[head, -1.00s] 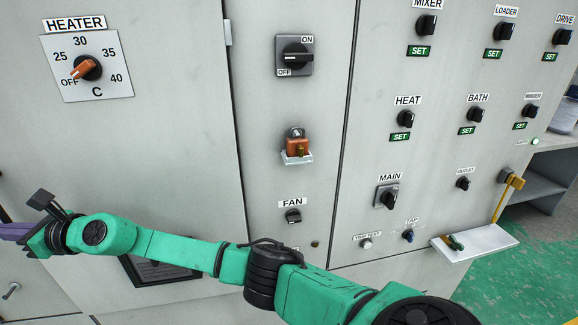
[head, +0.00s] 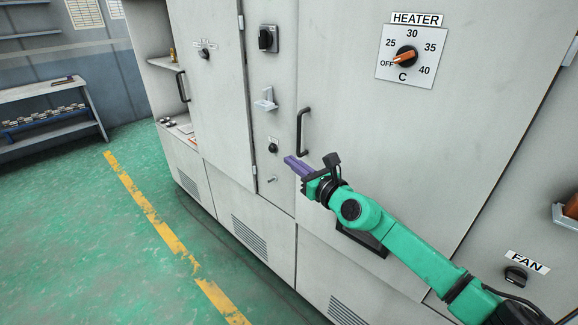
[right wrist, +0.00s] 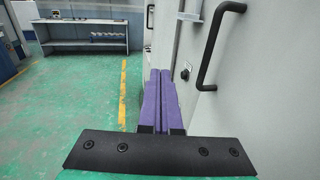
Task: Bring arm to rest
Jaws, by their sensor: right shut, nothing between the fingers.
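My right arm (head: 400,245) is green and reaches from the lower right across the front of the grey cabinet. Its right gripper (head: 289,160) has purple fingers that are shut with nothing between them. In the head view the fingers point left, just below a black door handle (head: 303,132). In the right wrist view the gripper (right wrist: 163,75) shows its two purple fingers side by side, and the handle (right wrist: 215,50) is to their right, apart from them. My left gripper is not in view.
The cabinet (head: 340,60) carries a heater dial (head: 405,57) at OFF and a fan knob (head: 515,275). A small white holder (head: 265,98) sticks out at the left. Green floor (head: 80,230) with a yellow line is free at the left. A bench (head: 50,115) stands beyond.

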